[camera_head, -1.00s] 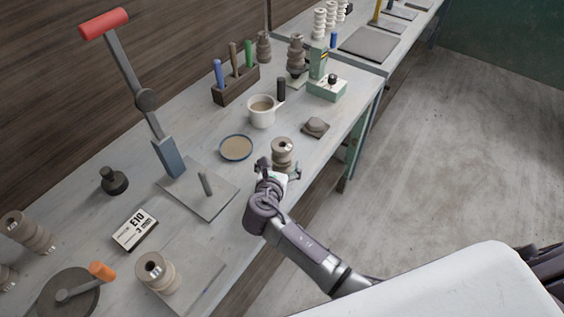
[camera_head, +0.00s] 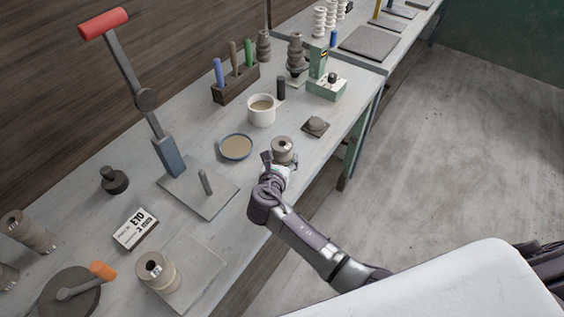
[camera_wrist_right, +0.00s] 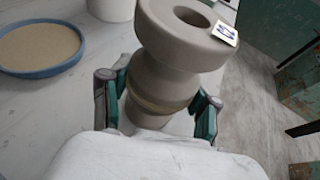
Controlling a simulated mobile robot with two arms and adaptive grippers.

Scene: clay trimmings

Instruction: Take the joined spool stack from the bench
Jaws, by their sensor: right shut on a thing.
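The joined spool stack (camera_head: 283,148) stands upright near the bench's front edge. In the right wrist view the grey-beige stack (camera_wrist_right: 182,55) has a wide flanged top with a hole, a narrower waist and a small white-and-blue label on its rim. A darker band crosses its lower body. My right gripper (camera_head: 280,168) is shut on it, with one dark-green finger on either side in the right wrist view (camera_wrist_right: 160,105). The stack's base is hidden behind the gripper, so I cannot tell whether it touches the bench. My left gripper is not in view.
A lever press with a red handle (camera_head: 104,23) stands left. Another spool (camera_head: 155,273) stands at the front left. The floor right of the bench is clear.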

